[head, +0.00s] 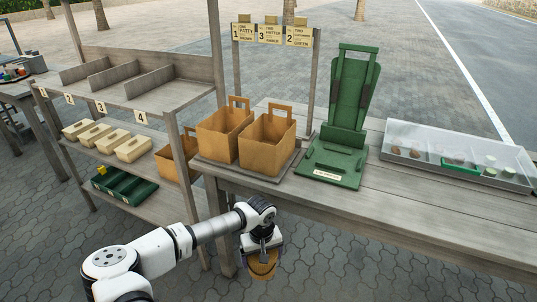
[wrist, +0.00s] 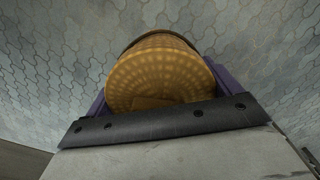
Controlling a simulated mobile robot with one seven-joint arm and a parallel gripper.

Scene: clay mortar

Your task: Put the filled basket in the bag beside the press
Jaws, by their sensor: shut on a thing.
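My gripper (head: 262,250) is shut on a round yellow-brown basket (head: 264,270). It hangs low in front of the table, over the paving. In the wrist view the basket (wrist: 158,75) sits between the purple fingers and shows a dotted, woven-looking surface; I cannot tell what it holds. Two brown bags with upright handles, a left one (head: 222,135) and a right one (head: 266,148), stand on a board on the table, above and beyond the gripper. The right bag is closer to the green press (head: 335,160), which stands just to its right. The bags' insides are mostly hidden.
A wooden shelf rack (head: 130,88) at left carries several pale lidded boxes (head: 133,150), a green tray (head: 124,186) and another brown bag (head: 168,163). A clear-covered tray (head: 455,157) lies right of the press. A sign rack (head: 271,34) rises behind the bags. The table's front right is clear.

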